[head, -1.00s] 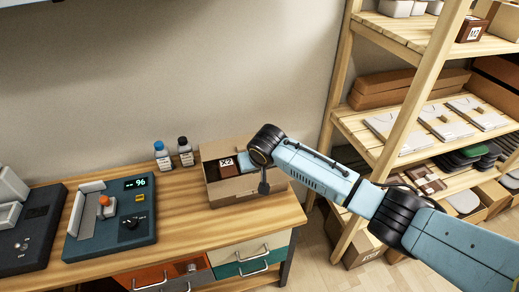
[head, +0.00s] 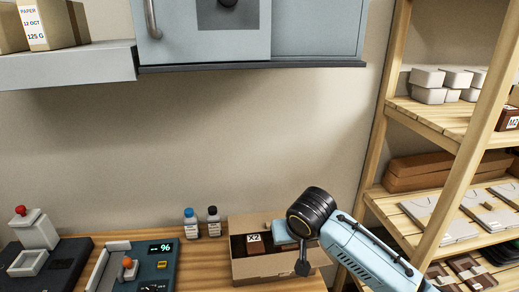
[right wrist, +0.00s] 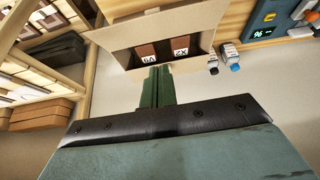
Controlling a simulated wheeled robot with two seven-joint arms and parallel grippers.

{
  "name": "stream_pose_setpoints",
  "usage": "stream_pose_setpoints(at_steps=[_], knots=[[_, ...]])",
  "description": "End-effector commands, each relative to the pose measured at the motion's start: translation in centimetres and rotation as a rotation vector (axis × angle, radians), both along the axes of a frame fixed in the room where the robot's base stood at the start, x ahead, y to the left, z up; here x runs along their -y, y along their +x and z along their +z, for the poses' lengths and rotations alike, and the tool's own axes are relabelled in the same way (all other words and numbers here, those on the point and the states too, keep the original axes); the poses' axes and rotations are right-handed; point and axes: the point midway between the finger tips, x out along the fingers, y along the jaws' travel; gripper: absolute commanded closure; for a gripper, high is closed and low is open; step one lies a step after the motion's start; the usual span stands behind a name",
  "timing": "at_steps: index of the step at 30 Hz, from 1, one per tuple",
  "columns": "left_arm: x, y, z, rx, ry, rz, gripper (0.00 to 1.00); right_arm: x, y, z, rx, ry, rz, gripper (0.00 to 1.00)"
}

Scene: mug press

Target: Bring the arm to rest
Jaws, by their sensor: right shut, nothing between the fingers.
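My right arm comes in from the lower right of the head view, its dark round wrist joint over the right side of an open cardboard box (head: 262,270). In the right wrist view my right gripper (right wrist: 157,72) shows as two green fingers pressed together with nothing between them. The fingers point toward the box, which also shows there (right wrist: 125,37). In the head view the fingertips cannot be made out. A brown block marked X2 (head: 255,243) is in the box; the right wrist view shows a second labelled brown block (right wrist: 146,52) beside it. My left gripper is out of view.
Two bottles, blue-capped (head: 190,224) and black-capped (head: 213,222), stand left of the box. A device reading 96 (head: 160,248) and a dark machine (head: 37,232) are farther left. A wooden shelf rack (head: 440,120) stands right. A wall cabinet (head: 310,35) hangs above.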

Motion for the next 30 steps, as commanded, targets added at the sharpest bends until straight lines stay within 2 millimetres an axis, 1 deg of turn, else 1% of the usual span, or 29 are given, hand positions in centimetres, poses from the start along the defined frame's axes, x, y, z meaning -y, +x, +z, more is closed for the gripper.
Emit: stream_pose_setpoints(at_steps=[1,2,5,6,8,9,11,12,14,15,17,18,21,24,30], knots=[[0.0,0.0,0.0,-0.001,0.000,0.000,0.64,-0.4,-1.1,-0.9,-0.011,0.011,0.016,1.00],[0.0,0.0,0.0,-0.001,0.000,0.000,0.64,-0.6,-1.7,-1.4,-0.017,0.018,0.027,1.00],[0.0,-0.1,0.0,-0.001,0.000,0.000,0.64,-1.1,-4.7,-3.2,-0.035,0.048,0.068,1.00],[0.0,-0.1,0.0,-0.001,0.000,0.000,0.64,-1.2,-6.0,-4.0,-0.040,0.060,0.082,1.00],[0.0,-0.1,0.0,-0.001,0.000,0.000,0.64,-1.2,-8.1,-5.0,-0.048,0.077,0.100,1.00],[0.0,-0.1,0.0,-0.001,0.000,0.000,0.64,-1.0,-9.4,-5.6,-0.052,0.086,0.109,1.00],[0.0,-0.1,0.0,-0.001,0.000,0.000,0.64,-0.5,-11.3,-6.4,-0.057,0.096,0.116,1.00],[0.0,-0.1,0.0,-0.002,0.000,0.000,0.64,-0.1,-12.7,-6.9,-0.061,0.100,0.119,1.00],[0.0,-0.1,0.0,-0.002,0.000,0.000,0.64,0.7,-14.7,-7.5,-0.067,0.103,0.118,1.00],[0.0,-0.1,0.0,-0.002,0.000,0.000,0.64,1.3,-16.1,-7.9,-0.072,0.102,0.116,1.00],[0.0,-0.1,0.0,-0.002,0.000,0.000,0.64,2.3,-18.1,-8.5,-0.078,0.097,0.110,1.00],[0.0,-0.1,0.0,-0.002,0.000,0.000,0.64,3.1,-19.4,-8.7,-0.083,0.088,0.104,1.00],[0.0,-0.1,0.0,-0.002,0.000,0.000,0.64,4.9,-22.4,-9.2,-0.096,0.066,0.090,1.00],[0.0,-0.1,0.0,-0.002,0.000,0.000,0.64,6.5,-24.7,-9.4,-0.110,0.039,0.077,1.00],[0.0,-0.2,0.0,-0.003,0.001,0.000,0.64,9.2,-28.6,-9.4,-0.138,-0.014,0.057,1.00]])
